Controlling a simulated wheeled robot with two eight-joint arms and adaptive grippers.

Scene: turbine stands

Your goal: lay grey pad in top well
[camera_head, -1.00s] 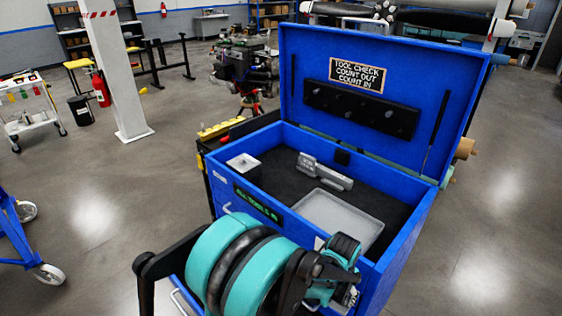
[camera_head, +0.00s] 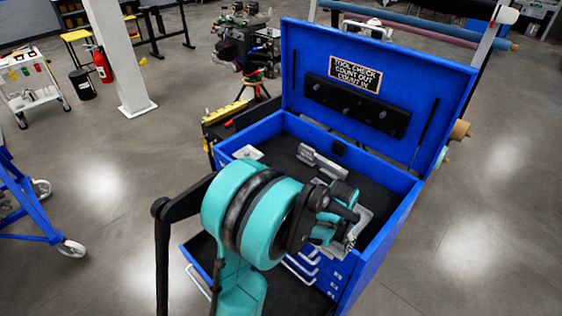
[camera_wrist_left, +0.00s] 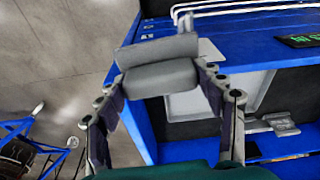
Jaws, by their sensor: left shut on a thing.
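The grey pad (camera_wrist_left: 160,77) is a thick, two-part grey block between the fingertips of my left gripper (camera_wrist_left: 165,85) in the left wrist view. The gripper is shut on it. In the head view my left gripper (camera_head: 342,228) is over the front right part of the blue chest, and the pad cannot be told apart there. The top well (camera_head: 283,160) is the dark-lined open top of the chest. A light grey tray (camera_head: 364,217) lies in it, mostly behind my gripper; it also shows behind the pad in the wrist view (camera_wrist_left: 190,108). My right gripper is out of view.
The chest's lid (camera_head: 300,65) stands open at the back. A grey metal tool (camera_head: 320,161) and a small pale block (camera_head: 247,152) lie in the well. A lower drawer (camera_head: 200,262) is pulled out in front. A blue wheeled frame (camera_head: 30,215) stands at left.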

